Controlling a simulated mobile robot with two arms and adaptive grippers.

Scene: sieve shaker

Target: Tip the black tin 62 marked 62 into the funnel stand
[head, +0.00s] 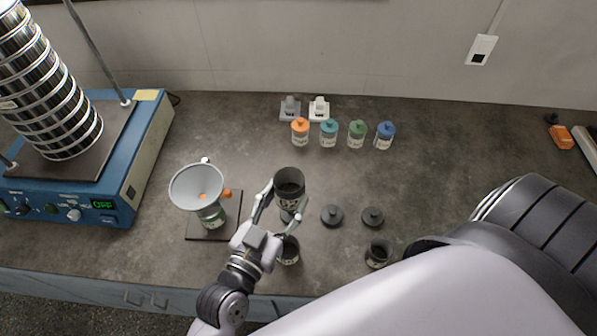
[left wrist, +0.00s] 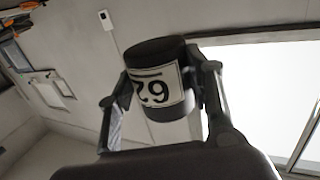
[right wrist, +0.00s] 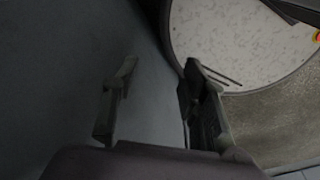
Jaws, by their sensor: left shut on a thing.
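The black tin 62 (head: 289,184) is held up between the fingers of my left gripper (head: 286,196), its open mouth facing the head camera. In the left wrist view the tin (left wrist: 157,80) shows its white label, with digits that look upside down, like "29". The gripper is shut on its sides. The funnel stand (head: 196,187) is left of the tin: a grey funnel over a labelled jar on a dark base. The tin is apart from the funnel. My right gripper (right wrist: 158,80) is open and empty in the right wrist view; it is hidden in the head view.
Two other black tins (head: 289,252) (head: 378,254) stand near the front edge. Two black lids (head: 332,215) (head: 372,217) lie right of the held tin. Several colour-capped jars (head: 329,132) stand behind. The blue sieve shaker (head: 140,160) is at left.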

